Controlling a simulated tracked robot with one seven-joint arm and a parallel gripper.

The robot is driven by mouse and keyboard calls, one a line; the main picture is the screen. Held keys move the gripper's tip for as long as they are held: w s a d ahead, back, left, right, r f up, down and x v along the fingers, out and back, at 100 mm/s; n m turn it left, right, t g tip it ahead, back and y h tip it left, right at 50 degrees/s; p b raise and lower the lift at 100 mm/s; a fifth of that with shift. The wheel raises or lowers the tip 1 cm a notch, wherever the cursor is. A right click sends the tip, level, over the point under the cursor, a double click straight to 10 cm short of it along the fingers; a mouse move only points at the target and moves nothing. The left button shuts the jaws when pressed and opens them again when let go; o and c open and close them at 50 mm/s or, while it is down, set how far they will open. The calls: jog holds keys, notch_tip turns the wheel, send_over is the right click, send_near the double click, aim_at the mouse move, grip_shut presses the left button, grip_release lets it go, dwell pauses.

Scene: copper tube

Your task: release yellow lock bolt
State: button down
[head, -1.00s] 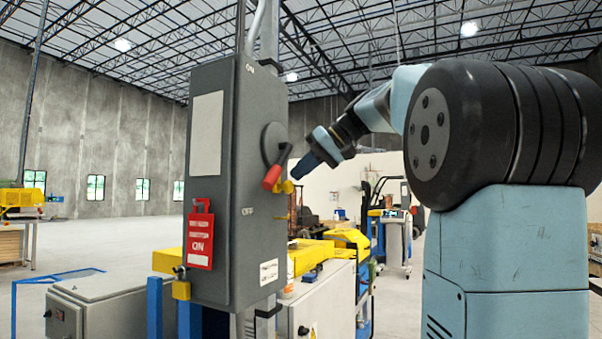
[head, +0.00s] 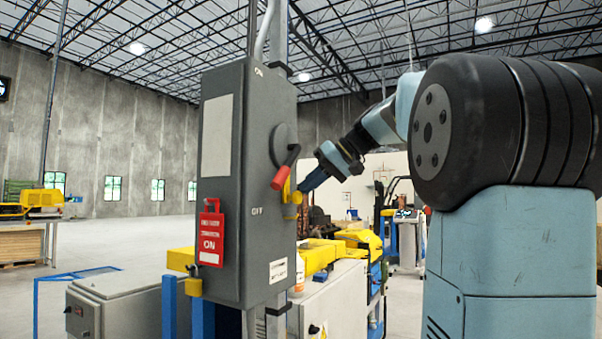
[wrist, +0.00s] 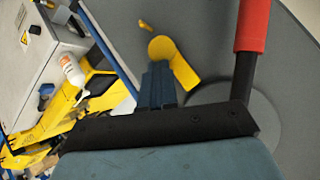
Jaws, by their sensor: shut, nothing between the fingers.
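The yellow lock bolt (head: 291,196) sticks out of the right side of a grey switch box (head: 222,235), just below the red-gripped handle (head: 286,168). In the wrist view the bolt (wrist: 180,65) has a round knob and a flat yellow arm slanting down to the right. My gripper (head: 302,188) is shut and empty, with its blue fingertips right at the bolt. In the wrist view the gripper's fingertips (wrist: 157,70) overlap the knob's lower edge; I cannot tell whether they touch it. The red handle grip (wrist: 252,25) stands to the right of the bolt.
Below and behind are grey cabinets (head: 328,290), yellow beams and a white bottle (wrist: 72,69). Open floor lies to the left.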

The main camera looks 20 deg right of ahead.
jog(key=shift+a+f, duration=0.1)
jog(key=shift+f, duration=0.2)
jog(key=w+r+v, duration=0.2)
jog(key=v, duration=1.1)
jog(key=shift+w+d, duration=0.15)
jog(key=shift+d, duration=0.1)
jog(key=s+a+f+h, duration=0.2)
jog(key=s+a+f, duration=0.3)
jog(key=f, duration=0.8)
jog(key=s+a+f+m+g+h, duration=0.1)
jog(key=s+a+f, duration=0.5)
jog(key=f, duration=0.8)
jog(key=s+a+f+h, duration=0.4)
jog(key=s+a+f, duration=0.2)
jog(key=f, duration=0.8)
jog(key=shift+s+a+m+g, duration=0.15)
jog(key=shift+s+m+g, duration=0.15)
jog(key=shift+s, duration=0.45)
